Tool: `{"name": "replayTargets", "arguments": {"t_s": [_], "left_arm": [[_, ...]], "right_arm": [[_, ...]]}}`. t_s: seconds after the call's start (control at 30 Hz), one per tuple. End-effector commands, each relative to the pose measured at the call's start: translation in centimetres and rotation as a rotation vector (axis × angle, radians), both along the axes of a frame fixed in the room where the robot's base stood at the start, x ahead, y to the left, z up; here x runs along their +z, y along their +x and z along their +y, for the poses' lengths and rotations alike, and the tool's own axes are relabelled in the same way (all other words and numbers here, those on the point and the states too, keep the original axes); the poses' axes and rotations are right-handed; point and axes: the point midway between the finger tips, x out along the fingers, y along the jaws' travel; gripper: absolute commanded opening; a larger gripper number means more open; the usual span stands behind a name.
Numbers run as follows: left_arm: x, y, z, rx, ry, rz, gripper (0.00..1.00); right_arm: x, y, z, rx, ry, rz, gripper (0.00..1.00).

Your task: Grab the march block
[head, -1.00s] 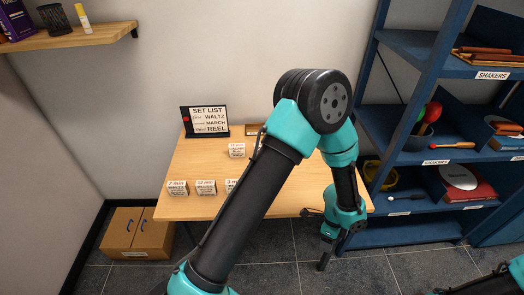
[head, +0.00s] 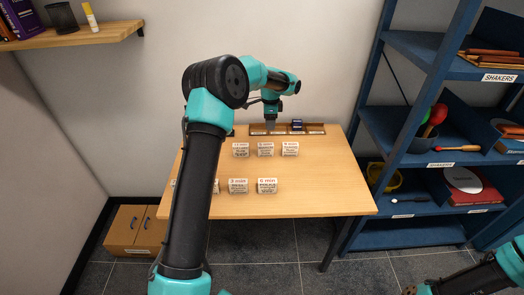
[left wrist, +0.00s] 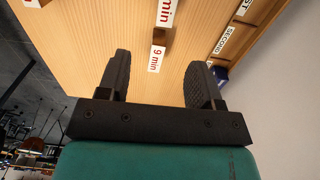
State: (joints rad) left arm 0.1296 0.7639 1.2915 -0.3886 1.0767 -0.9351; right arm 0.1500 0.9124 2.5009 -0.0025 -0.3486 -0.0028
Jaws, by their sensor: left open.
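Several small white-labelled blocks stand on the wooden table (head: 310,200) in two rows. The back row holds a left block (head: 241,150), a middle block (head: 265,149) and a right block (head: 290,149). The front row shows a polka block (head: 267,186) and a 3 min block (head: 238,186); my arm hides part of this row. I cannot read which block is the march one. My left gripper (head: 271,127) is open and empty, pointing down near the table's back edge. In the left wrist view, a 9 min label (left wrist: 154,59) shows between its fingers, apart from them.
A wooden slotted tray (head: 318,129) lies along the table's back edge, with a dark blue item (head: 297,125) in it and a SECOND label (left wrist: 222,41). A blue shelf (head: 415,209) stands at the right. The table's front right is clear.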

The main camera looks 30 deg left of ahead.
Motion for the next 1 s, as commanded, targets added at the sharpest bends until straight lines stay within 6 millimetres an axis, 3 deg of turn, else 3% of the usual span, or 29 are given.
{"name": "replayTargets", "arguments": {"t_s": [0.1,0.53,1.0], "left_arm": [[0.9,0.1,1.8,0.029,0.007,-0.003,0.60],[0.3,0.1,1.8,0.029,0.008,-0.002,0.60],[-7.2,0.0,1.8,0.029,0.006,0.000,0.60]], "right_arm": [[0.0,0.0,0.0,0.000,0.000,0.000,0.43],[0.0,0.0,0.0,0.000,0.000,0.000,0.43],[0.0,0.0,0.0,0.000,0.000,0.000,0.43]]}}
